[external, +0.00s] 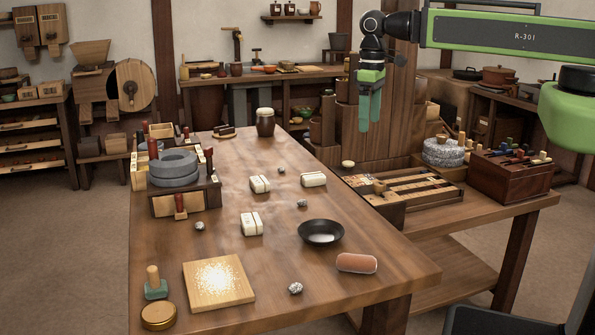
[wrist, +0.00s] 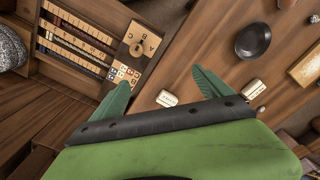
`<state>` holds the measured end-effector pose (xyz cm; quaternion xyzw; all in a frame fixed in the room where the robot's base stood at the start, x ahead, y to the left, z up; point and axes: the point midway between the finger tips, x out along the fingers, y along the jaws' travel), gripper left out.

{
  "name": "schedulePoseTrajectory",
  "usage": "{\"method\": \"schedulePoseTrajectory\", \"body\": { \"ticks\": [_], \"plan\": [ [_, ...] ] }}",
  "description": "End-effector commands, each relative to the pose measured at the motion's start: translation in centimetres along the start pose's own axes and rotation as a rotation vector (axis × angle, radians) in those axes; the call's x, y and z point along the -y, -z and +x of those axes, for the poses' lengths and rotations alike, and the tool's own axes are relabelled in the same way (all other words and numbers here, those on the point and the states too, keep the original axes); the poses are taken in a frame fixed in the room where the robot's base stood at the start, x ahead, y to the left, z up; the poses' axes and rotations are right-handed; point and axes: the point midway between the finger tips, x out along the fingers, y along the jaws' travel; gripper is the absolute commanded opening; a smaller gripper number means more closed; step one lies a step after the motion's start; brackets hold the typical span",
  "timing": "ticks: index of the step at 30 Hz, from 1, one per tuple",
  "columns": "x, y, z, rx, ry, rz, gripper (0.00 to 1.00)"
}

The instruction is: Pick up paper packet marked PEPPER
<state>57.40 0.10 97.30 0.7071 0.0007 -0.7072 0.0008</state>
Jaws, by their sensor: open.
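Three small white paper packets lie apart on the long table: one at left (external: 260,184), one at right (external: 313,179) and one nearer the front (external: 251,223). Their markings are too small to read, so I cannot tell which says PEPPER. My gripper (external: 370,112) hangs high at the table's right side, pointing down, with green fingers. It is open and empty, well away from the packets.
A black bowl (external: 321,232), a brown roll (external: 357,263), a pale board (external: 218,283) and several crumpled foil balls share the table. Grey millstones (external: 172,167) stand at left and a dark jar (external: 265,124) at the back. A slotted tray (external: 405,188) lies on the right side table.

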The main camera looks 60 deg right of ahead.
Motion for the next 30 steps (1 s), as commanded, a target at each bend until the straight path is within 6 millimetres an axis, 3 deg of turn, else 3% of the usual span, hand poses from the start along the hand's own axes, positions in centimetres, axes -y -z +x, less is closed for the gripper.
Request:
{"method": "schedulePoseTrajectory", "body": {
  "ticks": [5,9,11,15,21,25,30],
  "plan": [
    [0.0,0.0,0.0,0.000,0.000,0.013,0.89],
    [0.0,0.6,0.0,0.000,0.000,0.169,0.89],
    [0.0,2.6,0.0,0.000,0.000,0.292,0.89],
    [-0.2,8.6,0.5,0.000,0.000,0.586,0.89],
    [-0.8,15.5,1.3,0.000,0.000,0.810,0.89],
    [-1.1,16.9,1.7,0.000,0.000,0.814,0.89],
    [-1.2,16.6,2.0,0.000,0.000,0.814,0.89]
  ]
}}
